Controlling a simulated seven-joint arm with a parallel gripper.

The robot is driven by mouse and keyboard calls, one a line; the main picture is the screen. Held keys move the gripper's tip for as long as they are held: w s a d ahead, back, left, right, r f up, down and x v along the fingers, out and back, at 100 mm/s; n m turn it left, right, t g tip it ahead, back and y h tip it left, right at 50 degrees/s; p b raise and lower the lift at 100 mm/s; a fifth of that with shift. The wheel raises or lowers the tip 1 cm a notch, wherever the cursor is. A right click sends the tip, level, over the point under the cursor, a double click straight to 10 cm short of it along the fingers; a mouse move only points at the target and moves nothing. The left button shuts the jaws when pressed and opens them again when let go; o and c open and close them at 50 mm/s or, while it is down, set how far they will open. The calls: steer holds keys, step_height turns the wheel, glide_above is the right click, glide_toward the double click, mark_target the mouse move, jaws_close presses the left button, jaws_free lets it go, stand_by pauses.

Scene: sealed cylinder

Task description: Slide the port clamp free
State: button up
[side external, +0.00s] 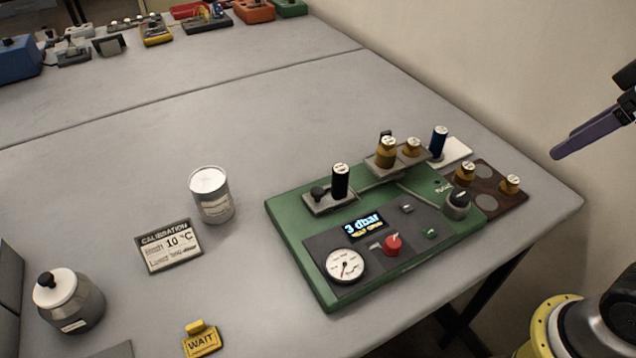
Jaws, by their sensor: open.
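The green panel unit (292,235) stands on the grey table, with a display reading "3 dbar". At its back left, a black cylinder with a white top (340,182) stands on a small grey block with a black knob (318,194). At its back, a grey bracket (380,170) carries brass cylinders with white tops (387,153). No part is clearly labelled as the port clamp, so I cannot tell which it is. My gripper (560,153), with purple fingers, is open at the right, well apart from the panel; its upper part is cut off.
A brown tray (514,206) with brass cylinders and a white plate with a blue cylinder (438,141) sit right of the panel. A white-topped can (212,196), calibration sign (169,246), grey jar (72,300) and yellow WAIT tag (202,340) stand left.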

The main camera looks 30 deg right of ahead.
steer(key=w+a+r+n+g, duration=0.1)
steer(key=w+a+r, duration=0.1)
steer(key=w+r, duration=0.15)
steer(key=w+a+r+n, duration=0.1)
steer(key=w+a+r, duration=0.15)
steer(key=w, duration=0.25)
steer(key=n+g, duration=0.4)
steer(key=n, duration=0.1)
glide_above(316, 190)
step_height(316, 190, down, 10)
step_height(316, 190, down, 14)
steer(key=shift+d+r, duration=0.1)
steer(key=shift+r, duration=0.1)
jaws_close()
